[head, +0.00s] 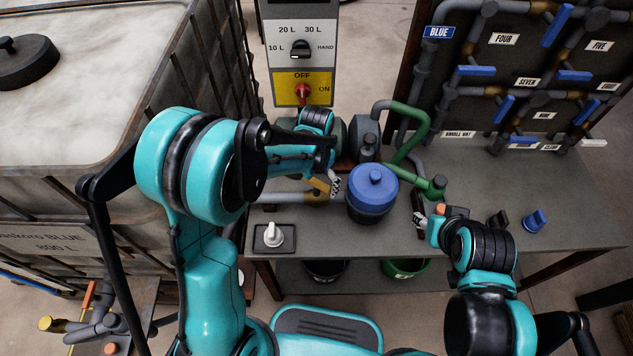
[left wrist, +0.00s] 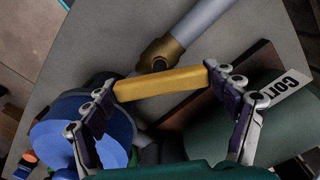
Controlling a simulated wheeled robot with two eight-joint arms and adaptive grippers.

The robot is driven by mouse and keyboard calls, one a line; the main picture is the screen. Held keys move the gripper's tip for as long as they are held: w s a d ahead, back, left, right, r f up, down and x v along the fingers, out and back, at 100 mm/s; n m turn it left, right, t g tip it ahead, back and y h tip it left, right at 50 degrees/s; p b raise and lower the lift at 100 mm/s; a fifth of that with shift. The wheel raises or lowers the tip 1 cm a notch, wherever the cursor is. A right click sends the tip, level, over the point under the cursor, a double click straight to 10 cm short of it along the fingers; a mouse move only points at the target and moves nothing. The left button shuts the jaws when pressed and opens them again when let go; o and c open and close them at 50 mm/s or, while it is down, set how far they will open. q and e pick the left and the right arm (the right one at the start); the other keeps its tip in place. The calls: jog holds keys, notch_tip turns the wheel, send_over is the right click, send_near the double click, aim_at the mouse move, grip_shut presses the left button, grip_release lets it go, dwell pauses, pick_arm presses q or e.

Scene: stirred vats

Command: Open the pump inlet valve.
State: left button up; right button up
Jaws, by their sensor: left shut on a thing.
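The yellow valve lever (left wrist: 160,84) lies between the two fingertips of my left gripper (left wrist: 165,90), which is shut on it. The lever stands over a brass valve body (left wrist: 160,55) on a grey pipe (left wrist: 208,22) and lies at an angle to the pipe. In the head view the lever (head: 320,185) shows just beside my left gripper (head: 330,186), above the brass valve. My left arm hides part of the pipe and the pump there. My right gripper (head: 424,222) is by the green pipe; its finger opening is unclear.
A blue lidded container (head: 372,193) stands close right of my left gripper. A green pipe (head: 408,158) rises behind it. A control box (head: 300,55) is at the back; a pipe board (head: 520,75) is back right. A white knob (head: 274,234) sits at the bench's front left.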

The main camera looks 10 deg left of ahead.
aim_at(316, 182)
pick_arm(q)
jog(key=n, duration=0.6)
jog(key=shift+n, duration=0.4)
dwell(0.4)
jog(key=o, duration=1)
notch_tip(316, 182, up, 12)
